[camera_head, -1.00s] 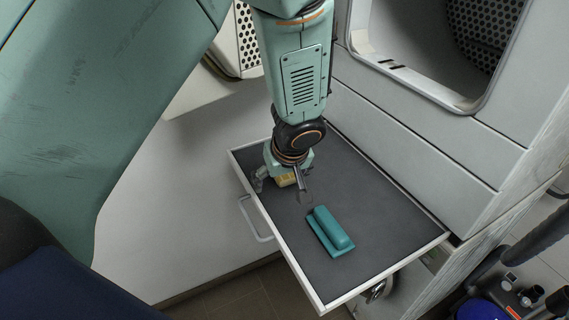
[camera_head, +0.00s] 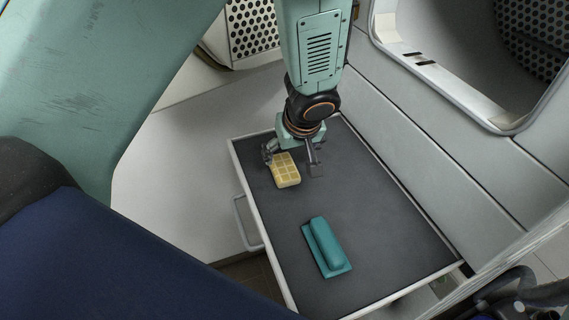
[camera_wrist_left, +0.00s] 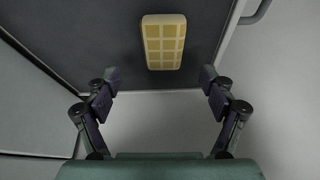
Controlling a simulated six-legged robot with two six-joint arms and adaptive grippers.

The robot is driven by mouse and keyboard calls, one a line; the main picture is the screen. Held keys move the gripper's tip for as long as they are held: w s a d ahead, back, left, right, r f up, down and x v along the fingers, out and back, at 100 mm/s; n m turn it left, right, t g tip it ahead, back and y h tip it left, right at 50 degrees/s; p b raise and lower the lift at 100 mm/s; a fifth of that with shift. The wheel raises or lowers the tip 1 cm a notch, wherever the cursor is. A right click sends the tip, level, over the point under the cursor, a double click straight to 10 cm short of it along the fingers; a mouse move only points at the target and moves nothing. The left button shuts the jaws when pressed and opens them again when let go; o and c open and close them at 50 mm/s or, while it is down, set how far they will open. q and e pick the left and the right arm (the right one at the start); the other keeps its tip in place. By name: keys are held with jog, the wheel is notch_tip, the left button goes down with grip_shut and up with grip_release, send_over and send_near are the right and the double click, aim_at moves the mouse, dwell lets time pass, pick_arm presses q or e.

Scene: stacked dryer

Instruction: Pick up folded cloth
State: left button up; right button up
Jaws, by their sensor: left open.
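The folded cloth (camera_head: 286,170) is a yellow block with a pale grid pattern, lying on the dark tray of the pulled-out drawer near its far left corner. It also shows in the left wrist view (camera_wrist_left: 163,42), at the top centre. My left gripper (camera_head: 292,164) is over that end of the drawer, with its fingers spread and nothing between them. In the left wrist view the two fingertips (camera_wrist_left: 160,79) stand wide apart, with the cloth beyond and between them, apart from both. My right gripper is not in view.
A teal brush-like block (camera_head: 327,247) lies on the drawer (camera_head: 380,225) nearer the front. A drawer handle (camera_head: 247,224) sticks out at the left. The machine's round-cornered opening (camera_head: 455,95) is at upper right. The tray's middle is bare.

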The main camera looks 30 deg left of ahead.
aim_at(284, 168)
pick_arm(q)
notch_tip(284, 168, down, 2)
jog(key=shift+b, duration=0.75)
jog(key=shift+w+a+f, duration=0.15)
jog(key=shift+f, duration=0.05)
jog(key=x, duration=0.1)
jog(key=b+x, duration=0.1)
jog(key=shift+a+f, duration=0.35)
jog(key=shift+a, duration=0.05)
jog(key=shift+a+f+b, duration=0.2)
jog(key=shift+f+b, duration=0.2)
jog(key=shift+f, duration=0.35)
jog(key=shift+w+f, duration=0.15)
jog(key=shift+f, duration=0.05)
jog(key=shift+w+a+f, duration=0.2)
jog(key=shift+w, duration=0.05)
jog(key=shift+s+d+r, duration=0.1)
jog(key=shift+s+r, duration=0.05)
jog(key=shift+s, duration=0.05)
jog(key=c, duration=0.4)
jog(key=shift+w, duration=0.15)
jog(key=c, duration=0.5)
jog(key=shift+c, duration=1.4)
